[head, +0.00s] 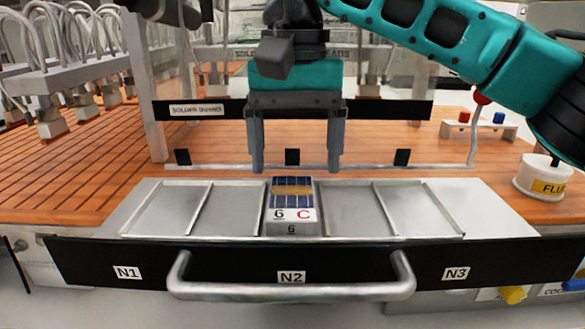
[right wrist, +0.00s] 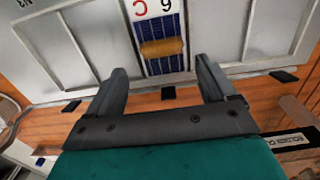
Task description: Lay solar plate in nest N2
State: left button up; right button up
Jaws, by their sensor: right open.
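The solar plate (head: 292,199) has dark blue cells, an amber band and a white end marked 6 and C. It sits at the middle of the grey drawer tray, behind the N2 label (head: 291,277). It also shows in the right wrist view (right wrist: 160,30). My right gripper (head: 295,168) is open and empty, pointing down just behind the plate. In the right wrist view its fingers (right wrist: 160,70) stand wide apart, one to each side of the plate's near end, with gaps. My left gripper is not seen.
Tray bays behind labels N1 (head: 127,272) and N3 (head: 455,273) look empty. A drawer handle (head: 291,291) runs along the front. A clear solder guard (head: 197,110) stands behind the tray. A white flux pot (head: 543,177) stands at right, hanging nozzles (head: 50,118) at left.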

aim_at(292, 185)
notch_tip(292, 185, up, 9)
jog(key=p, duration=0.1)
jog(key=shift+a, duration=0.2)
